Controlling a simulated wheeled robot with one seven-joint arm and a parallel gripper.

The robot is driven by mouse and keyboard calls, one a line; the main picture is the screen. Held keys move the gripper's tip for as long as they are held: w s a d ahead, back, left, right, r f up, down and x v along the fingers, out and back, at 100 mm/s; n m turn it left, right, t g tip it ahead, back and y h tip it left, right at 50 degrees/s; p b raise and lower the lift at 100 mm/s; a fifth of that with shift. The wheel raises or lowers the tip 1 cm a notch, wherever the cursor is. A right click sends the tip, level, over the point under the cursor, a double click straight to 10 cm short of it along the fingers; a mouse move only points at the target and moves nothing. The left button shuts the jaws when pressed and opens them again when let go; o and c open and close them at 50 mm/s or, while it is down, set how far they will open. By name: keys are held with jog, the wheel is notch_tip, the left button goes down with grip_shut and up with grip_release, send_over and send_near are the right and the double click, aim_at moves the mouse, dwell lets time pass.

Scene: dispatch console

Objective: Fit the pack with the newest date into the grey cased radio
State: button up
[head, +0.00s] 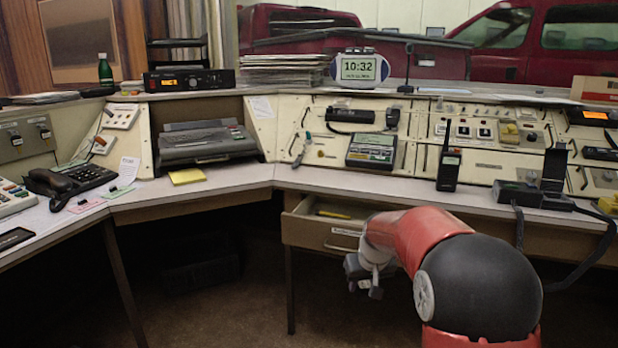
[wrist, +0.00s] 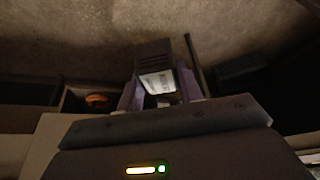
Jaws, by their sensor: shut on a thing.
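My gripper (head: 362,276) hangs in front of the open drawer (head: 320,232), below the desk top. In the wrist view my gripper (wrist: 160,97) is shut on a black pack (wrist: 152,56) with a pale label (wrist: 158,82); its date is too small to read. A dark handheld radio (head: 449,168) with an antenna stands upright on the desk. Another dark upright unit (head: 553,168) stands at the charger (head: 530,195) to its right. I cannot tell which radio has the grey case.
The drawer holds a yellow item in the head view (head: 334,214); an orange item (wrist: 96,100) shows in the wrist view. A sloped console (head: 480,160) rises behind the desk. The desk front around the yellow notes (head: 187,176) is largely clear. Cables hang at the right.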

jog(key=s+d+f+m, duration=0.1)
jog(key=s+f, duration=0.6)
jog(key=f, duration=0.3)
jog(key=s+d+f, duration=0.1)
jog(key=s+f, duration=0.6)
jog(key=f, duration=0.3)
jog(key=shift+s+f+m+h, duration=0.25)
jog(key=shift+f+m+h, duration=0.05)
jog(key=shift+m, duration=0.1)
jog(key=shift+d, duration=0.1)
